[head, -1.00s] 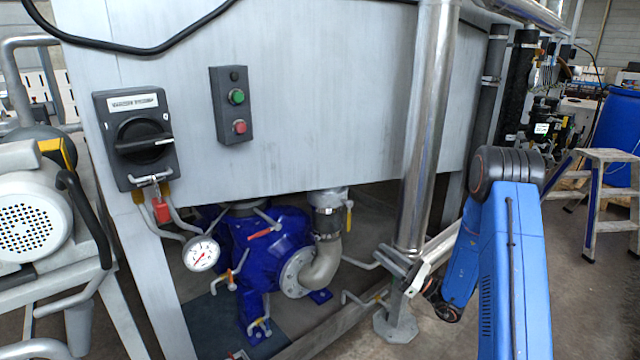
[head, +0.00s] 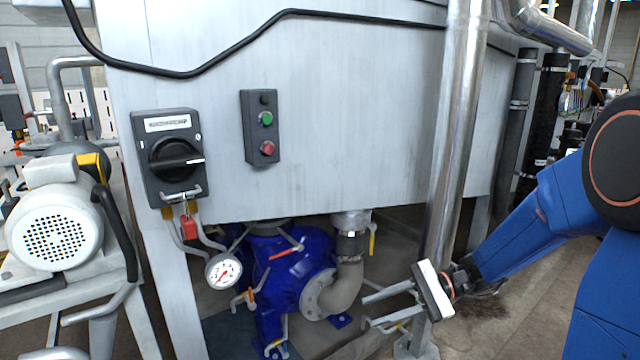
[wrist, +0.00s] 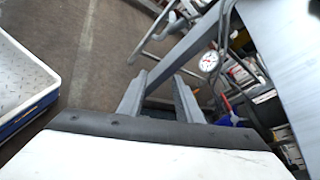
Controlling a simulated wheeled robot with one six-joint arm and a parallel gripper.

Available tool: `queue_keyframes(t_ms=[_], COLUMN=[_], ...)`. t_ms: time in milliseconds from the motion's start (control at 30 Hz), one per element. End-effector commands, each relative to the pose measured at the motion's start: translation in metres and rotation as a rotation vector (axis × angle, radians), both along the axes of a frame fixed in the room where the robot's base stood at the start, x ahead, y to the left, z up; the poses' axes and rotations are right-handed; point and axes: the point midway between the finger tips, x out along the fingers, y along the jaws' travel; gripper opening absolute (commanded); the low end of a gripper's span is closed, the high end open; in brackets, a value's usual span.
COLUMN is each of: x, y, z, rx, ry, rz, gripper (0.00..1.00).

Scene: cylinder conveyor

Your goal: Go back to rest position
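My gripper (head: 364,309) is at the lower middle right of the head view, at the end of my blue arm. Its two grey fingers point left and stand apart with nothing between them. In the wrist view my gripper (wrist: 160,78) also shows two spread, empty fingers. In the head view it is in front of the steel pipe's lower part and right of the blue pump (head: 290,270). It appears clear of both, though the exact depth is hard to tell.
A steel cabinet carries a black rotary switch (head: 168,158) and a button box (head: 260,126). A vertical steel pipe (head: 458,130) stands right of centre. A gauge (head: 222,271) hangs below. A white motor (head: 58,225) is at left. A white-rimmed tray (wrist: 45,75) shows in the wrist view.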

Motion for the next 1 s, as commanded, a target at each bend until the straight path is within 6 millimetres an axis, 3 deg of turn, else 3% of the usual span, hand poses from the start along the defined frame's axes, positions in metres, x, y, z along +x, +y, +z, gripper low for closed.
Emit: queue_keyframes(t_ms=[200, 500, 1000], x=[-0.054, -0.113, -0.170], y=[-0.004, -0.029, -0.100], z=[0.002, -0.002, 0.004], rx=[-0.200, -0.479, -0.947], ry=[-0.139, -0.349, -0.746], rz=[0.124, 0.272, 0.462], gripper=[0.32, 0.32, 0.32])
